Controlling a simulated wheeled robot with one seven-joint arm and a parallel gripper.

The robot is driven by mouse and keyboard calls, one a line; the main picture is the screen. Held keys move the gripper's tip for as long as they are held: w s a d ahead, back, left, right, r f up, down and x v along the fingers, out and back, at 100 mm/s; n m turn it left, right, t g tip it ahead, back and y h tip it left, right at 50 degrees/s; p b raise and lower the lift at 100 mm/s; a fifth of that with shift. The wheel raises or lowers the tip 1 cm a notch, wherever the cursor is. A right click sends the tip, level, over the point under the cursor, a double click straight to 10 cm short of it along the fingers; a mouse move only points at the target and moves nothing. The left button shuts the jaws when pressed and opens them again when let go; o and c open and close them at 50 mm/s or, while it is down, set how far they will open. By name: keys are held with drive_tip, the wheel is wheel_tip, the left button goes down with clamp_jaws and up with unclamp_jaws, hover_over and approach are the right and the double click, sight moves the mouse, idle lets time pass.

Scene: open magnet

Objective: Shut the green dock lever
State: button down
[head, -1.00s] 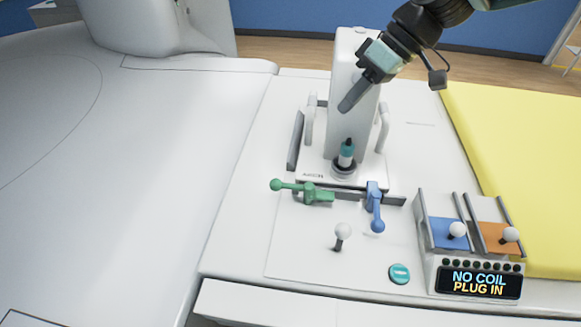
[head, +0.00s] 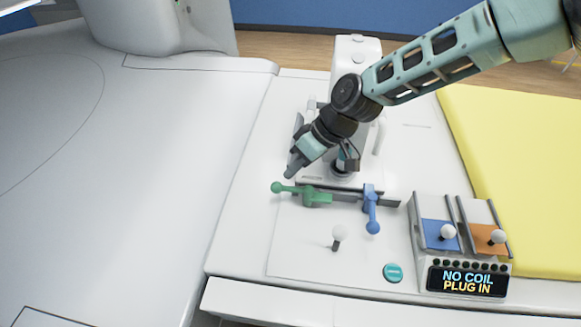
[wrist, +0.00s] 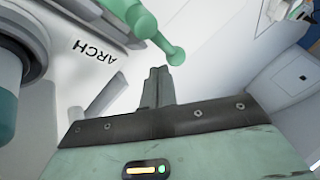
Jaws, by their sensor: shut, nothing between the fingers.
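The green dock lever (head: 302,193) sits at the front left of the white dock. Its arm points left and ends in a ball knob (head: 277,187). The lever also shows at the top of the wrist view (wrist: 146,24), with its knob (wrist: 176,56) just beyond my fingertips. My gripper (head: 290,174) is shut and empty. It is just above and behind the knob in the head view, with a small gap visible in the wrist view. My arm hides part of the dock column and the plug behind it.
A blue lever (head: 371,208) stands right of the green one, its knob toward the front. A small white-knobbed stick (head: 337,238) and a teal button (head: 393,273) lie in front. A display box (head: 467,280) reads "NO COIL PLUG IN". The surface left of the green knob is clear.

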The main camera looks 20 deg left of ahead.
drive_tip(key=shift+x, duration=0.8)
